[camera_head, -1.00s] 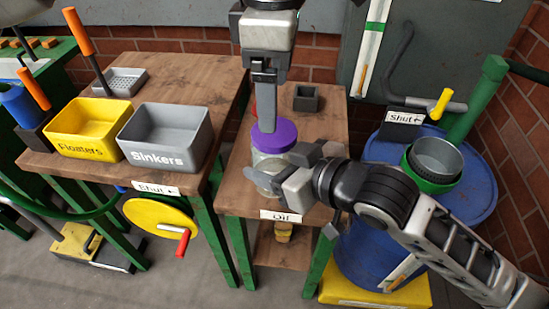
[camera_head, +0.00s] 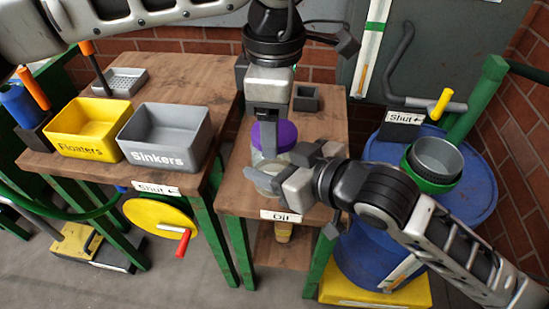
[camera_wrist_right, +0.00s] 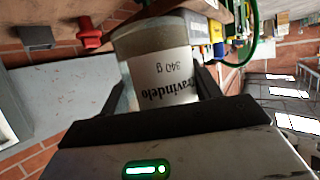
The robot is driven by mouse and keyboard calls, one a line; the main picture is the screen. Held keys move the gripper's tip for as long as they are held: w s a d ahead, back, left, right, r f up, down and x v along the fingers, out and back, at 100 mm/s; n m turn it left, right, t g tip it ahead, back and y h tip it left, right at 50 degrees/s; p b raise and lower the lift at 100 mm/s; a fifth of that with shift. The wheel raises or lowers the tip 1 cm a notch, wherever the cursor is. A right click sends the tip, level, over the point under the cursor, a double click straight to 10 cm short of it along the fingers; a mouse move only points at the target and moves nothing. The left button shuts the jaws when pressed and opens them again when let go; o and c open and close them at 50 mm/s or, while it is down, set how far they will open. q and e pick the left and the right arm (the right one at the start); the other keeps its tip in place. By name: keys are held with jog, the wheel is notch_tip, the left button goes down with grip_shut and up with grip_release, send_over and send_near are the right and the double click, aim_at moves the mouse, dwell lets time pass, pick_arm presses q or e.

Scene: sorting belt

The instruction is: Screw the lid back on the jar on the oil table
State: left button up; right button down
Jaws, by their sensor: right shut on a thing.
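The jar (camera_head: 268,168) is clear glass and stands upright near the front of the oil table (camera_head: 321,127). The purple lid (camera_head: 287,134) is at the jar's top; I cannot tell whether it is threaded on. My right gripper (camera_head: 262,180) is shut around the jar low down, from the right. In the right wrist view the jar (camera_wrist_right: 160,65) is between the fingers, with a pale label and brownish contents; its lid is hidden there. My left gripper (camera_head: 271,140) points down from above, one finger crossing in front of the lid. Its other finger is hidden, so its opening is unclear.
A small dark box (camera_head: 306,97) stands at the back of the oil table. To the left are a yellow Floaters bin (camera_head: 90,150) and a grey Sinkers bin (camera_head: 163,165). A blue drum (camera_head: 475,190) stands close on the right.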

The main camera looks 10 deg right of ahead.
pick_arm(q)
jog(key=shift+m, duration=1)
jog(key=o, duration=1.1)
notch_tip(320, 180, up, 12)
jog(key=shift+r, duration=0.1)
